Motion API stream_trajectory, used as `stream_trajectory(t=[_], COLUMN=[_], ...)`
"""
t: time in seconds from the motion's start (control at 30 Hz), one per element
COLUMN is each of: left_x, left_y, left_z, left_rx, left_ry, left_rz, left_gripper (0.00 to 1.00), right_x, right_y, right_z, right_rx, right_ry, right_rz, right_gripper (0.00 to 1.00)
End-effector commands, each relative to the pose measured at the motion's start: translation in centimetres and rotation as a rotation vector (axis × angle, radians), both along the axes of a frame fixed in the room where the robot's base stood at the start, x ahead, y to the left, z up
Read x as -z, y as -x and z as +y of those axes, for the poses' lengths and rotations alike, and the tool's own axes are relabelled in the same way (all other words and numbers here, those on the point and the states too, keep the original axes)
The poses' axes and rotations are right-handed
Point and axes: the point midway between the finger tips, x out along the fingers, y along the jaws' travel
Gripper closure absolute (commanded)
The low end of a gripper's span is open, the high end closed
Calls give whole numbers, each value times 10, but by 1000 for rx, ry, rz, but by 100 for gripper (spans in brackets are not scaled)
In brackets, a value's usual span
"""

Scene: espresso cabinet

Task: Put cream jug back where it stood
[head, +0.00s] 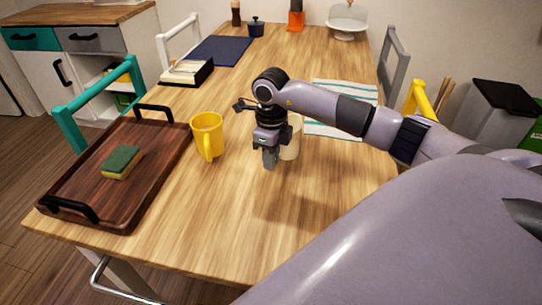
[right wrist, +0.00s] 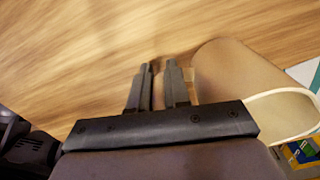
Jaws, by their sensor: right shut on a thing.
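The cream jug (head: 291,143) is a pale cream vessel, partly hidden behind my right gripper (head: 270,160) in the head view. The right wrist view shows the side and open rim of the jug (right wrist: 240,90), next to the fingers of my right gripper (right wrist: 161,72). The jaws are shut on the jug, at its handle side; the grip itself is mostly hidden. The jug is over the wooden table (head: 225,210); I cannot tell whether its base touches the top. My left gripper is not in view.
A yellow mug (head: 207,133) stands left of the jug. A dark tray (head: 85,185) with a sponge (head: 121,162) lies at the left edge. A striped cloth (head: 325,128) lies behind my right arm. The table's front middle is clear.

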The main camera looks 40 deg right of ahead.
Motion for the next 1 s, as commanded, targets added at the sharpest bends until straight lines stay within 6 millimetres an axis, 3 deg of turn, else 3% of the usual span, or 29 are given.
stream_trajectory(t=[0.3,0.33,0.4,0.77,1.0], left_x=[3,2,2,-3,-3], left_y=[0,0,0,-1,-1], left_z=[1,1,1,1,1], left_rx=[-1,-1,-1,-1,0], left_ry=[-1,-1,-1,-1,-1], left_rz=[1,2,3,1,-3], left_gripper=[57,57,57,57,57], right_x=[2,2,2,-4,-46], right_y=[-1,0,0,0,-1], right_z=[0,0,0,0,0], right_rx=[0,0,0,0,0], right_ry=[0,-1,0,0,0], right_rz=[-2,-2,-1,-1,-6], right_gripper=[100,77,58,58,58])
